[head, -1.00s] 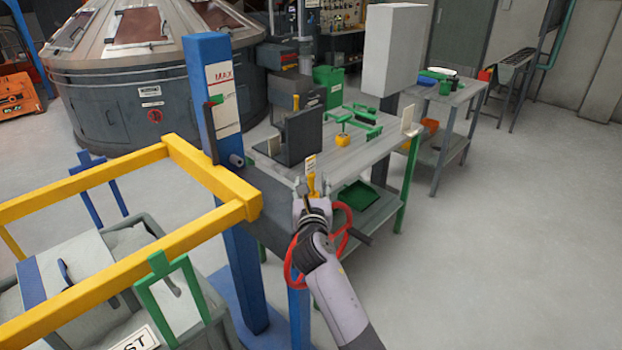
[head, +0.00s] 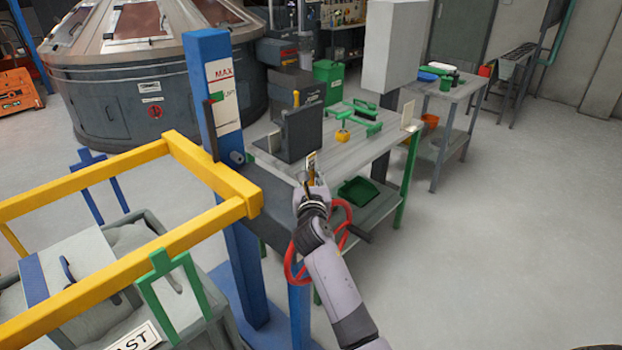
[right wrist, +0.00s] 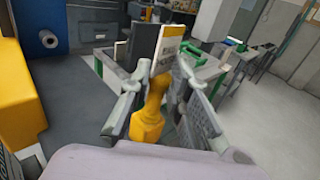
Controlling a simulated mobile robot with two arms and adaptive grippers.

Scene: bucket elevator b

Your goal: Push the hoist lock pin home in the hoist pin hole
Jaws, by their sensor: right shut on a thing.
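My right gripper (head: 312,186) is shut on a yellow pin with a pale tag, which I take to be the hoist lock pin. In the right wrist view, the yellow pin (right wrist: 150,112) stands between the two grey fingers, with the tag (right wrist: 170,48) beyond it. The blue hoist post (head: 215,130) with a MAX label stands left of the gripper, and the held pin is clear of it. A round grey end (head: 237,158) shows on the post's side; I cannot tell whether it is the pin hole. My left gripper is out of view.
A yellow frame (head: 100,183) reaches across the left. A red handwheel (head: 342,232) is just below my right gripper and partly hidden by my arm. A grey workbench (head: 350,150) with green fixtures stands behind. The floor at right is clear.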

